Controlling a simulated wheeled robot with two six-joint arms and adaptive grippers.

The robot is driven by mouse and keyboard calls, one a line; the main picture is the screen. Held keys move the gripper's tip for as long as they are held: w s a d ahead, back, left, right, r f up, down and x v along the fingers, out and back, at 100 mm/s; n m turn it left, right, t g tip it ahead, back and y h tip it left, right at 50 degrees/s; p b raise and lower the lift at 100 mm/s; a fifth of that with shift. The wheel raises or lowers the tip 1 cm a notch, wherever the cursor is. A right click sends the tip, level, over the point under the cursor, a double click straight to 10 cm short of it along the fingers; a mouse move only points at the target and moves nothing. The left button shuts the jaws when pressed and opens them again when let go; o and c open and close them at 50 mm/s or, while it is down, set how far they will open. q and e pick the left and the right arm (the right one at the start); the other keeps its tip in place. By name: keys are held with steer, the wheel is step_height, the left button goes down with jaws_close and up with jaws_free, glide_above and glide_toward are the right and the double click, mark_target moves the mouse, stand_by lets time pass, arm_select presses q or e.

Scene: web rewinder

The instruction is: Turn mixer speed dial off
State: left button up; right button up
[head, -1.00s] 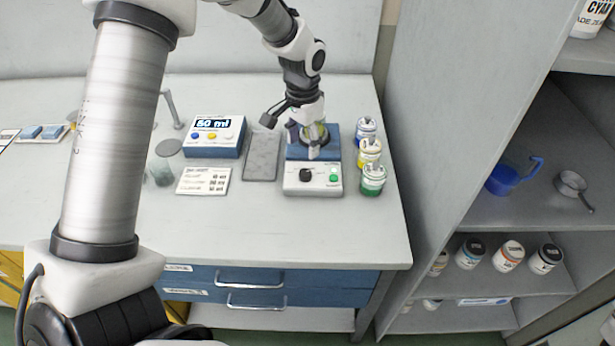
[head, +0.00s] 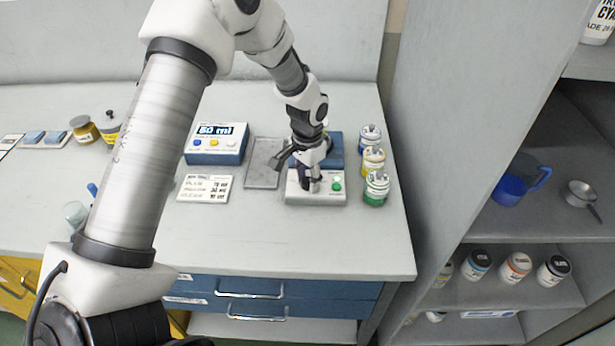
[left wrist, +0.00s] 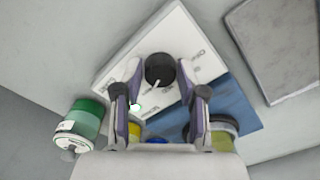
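The mixer is a white control panel (left wrist: 140,40) with a blue body (head: 331,150) behind it. Its black round speed dial (left wrist: 160,69) has a white pointer mark facing the gripper side in the left wrist view. The dial is hidden behind my gripper in the head view. My left gripper (head: 312,188) is over the panel, pointing down. In the left wrist view its fingers (left wrist: 160,80) are apart, with the dial between their tips; contact cannot be told. My right gripper is not in view.
Blue, yellow and green-labelled jars (head: 374,160) stand close right of the mixer. A container (left wrist: 223,135) sits on the blue body. A grey pad (head: 263,164), a display box (head: 216,143) and a card (head: 205,188) lie to the left. The front of the bench is clear.

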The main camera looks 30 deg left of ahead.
arm_select(q)
jaws_close()
